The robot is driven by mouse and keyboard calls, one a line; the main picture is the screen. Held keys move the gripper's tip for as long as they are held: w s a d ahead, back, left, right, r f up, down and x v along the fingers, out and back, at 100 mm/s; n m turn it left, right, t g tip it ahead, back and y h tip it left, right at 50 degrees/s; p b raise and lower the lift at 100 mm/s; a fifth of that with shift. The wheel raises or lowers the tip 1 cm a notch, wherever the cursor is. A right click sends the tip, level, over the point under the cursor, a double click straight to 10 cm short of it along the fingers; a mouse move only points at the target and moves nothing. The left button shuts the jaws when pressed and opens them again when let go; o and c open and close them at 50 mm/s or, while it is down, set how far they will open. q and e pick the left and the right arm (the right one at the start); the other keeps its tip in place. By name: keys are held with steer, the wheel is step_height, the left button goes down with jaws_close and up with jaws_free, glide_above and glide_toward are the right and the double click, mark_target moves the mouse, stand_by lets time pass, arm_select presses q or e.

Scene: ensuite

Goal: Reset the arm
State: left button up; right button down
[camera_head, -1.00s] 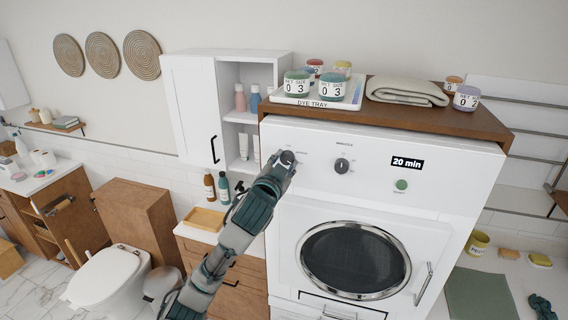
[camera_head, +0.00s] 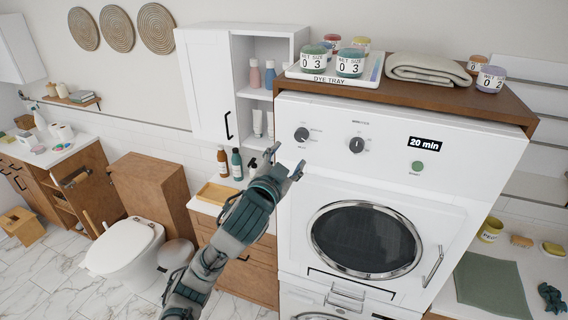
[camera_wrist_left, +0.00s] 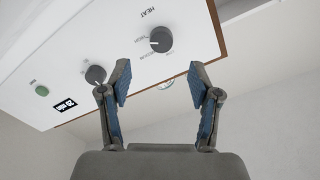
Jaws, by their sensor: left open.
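My left gripper (camera_head: 286,162) is open and empty, in front of the left edge of the white dryer (camera_head: 462,200) and below its left knob (camera_head: 301,134). In the left wrist view its two blue-padded fingers (camera_wrist_left: 160,92) are spread apart with nothing between them. That view also shows the knob marked HEAT (camera_wrist_left: 161,39) beyond the fingers, with a clear gap. My right gripper is in neither view.
A dye tray (camera_head: 336,76) and jars stand on the wooden top (camera_head: 440,98). A wall cabinet (camera_head: 202,84) and toilet (camera_head: 125,248) are left.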

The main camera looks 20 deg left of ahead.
arm_select(q)
steer(key=shift+s+f, duration=0.1)
steer(key=shift+s, duration=1.1)
